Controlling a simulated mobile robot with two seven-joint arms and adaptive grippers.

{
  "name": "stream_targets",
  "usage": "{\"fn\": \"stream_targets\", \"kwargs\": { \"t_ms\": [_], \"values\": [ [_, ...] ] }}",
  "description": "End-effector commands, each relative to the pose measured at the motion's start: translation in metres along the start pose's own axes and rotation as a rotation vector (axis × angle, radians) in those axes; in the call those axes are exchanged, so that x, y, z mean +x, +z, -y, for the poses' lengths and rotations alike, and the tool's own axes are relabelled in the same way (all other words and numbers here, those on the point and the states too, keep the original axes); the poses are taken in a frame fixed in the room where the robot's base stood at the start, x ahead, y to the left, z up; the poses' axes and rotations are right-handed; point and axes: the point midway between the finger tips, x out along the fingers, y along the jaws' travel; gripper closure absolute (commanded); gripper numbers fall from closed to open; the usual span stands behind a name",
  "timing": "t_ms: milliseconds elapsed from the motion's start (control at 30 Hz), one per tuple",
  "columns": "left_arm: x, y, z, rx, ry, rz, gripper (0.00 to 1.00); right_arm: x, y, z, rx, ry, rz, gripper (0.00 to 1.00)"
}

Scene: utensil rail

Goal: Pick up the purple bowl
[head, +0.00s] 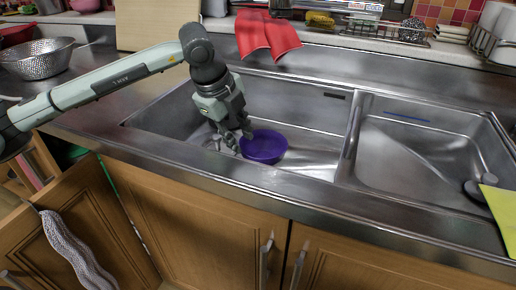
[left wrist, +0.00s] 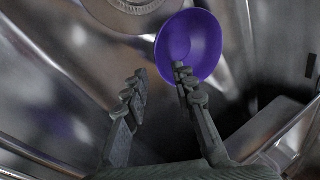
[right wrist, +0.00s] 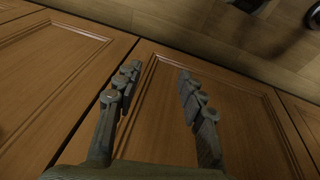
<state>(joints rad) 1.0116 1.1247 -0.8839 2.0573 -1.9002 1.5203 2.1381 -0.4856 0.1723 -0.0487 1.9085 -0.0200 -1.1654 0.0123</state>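The purple bowl (head: 264,147) sits in the left basin of the steel sink, near its front wall. My left gripper (head: 238,137) reaches down into that basin at the bowl's left side. In the left wrist view the bowl (left wrist: 190,46) is beyond the fingertips, and the right finger overlaps its near rim. The left gripper (left wrist: 158,72) is open with nothing between its fingers; whether it touches the rim I cannot tell. My right gripper (right wrist: 156,76) is open and empty in front of wooden cabinet doors, and is outside the head view.
A divider (head: 350,140) separates the left basin from the right one. A red cloth (head: 268,36) hangs over the back ledge. A metal colander (head: 40,58) stands on the left counter. A yellow-green sheet (head: 500,215) lies at the right edge. A cabinet door (head: 85,225) stands open at lower left.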

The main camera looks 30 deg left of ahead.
Motion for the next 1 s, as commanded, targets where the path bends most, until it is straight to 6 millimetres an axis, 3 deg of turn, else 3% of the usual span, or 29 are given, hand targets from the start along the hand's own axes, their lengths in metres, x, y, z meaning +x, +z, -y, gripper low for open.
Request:
{"fn": "stream_targets", "kwargs": {
  "t_ms": [500,833,1000],
  "values": [
    [0.067,-0.001,-0.002,-0.001,0.005,0.000,0.73,0.017,0.007,0.004,0.001,-0.013,0.006,0.60],
    [0.075,-0.001,-0.002,0.000,0.002,0.000,0.73,0.020,0.008,0.005,0.002,-0.014,0.007,0.60],
    [0.075,-0.001,-0.002,0.000,0.002,0.000,0.95,0.020,0.008,0.005,0.002,-0.014,0.007,0.60]
  ]
}}
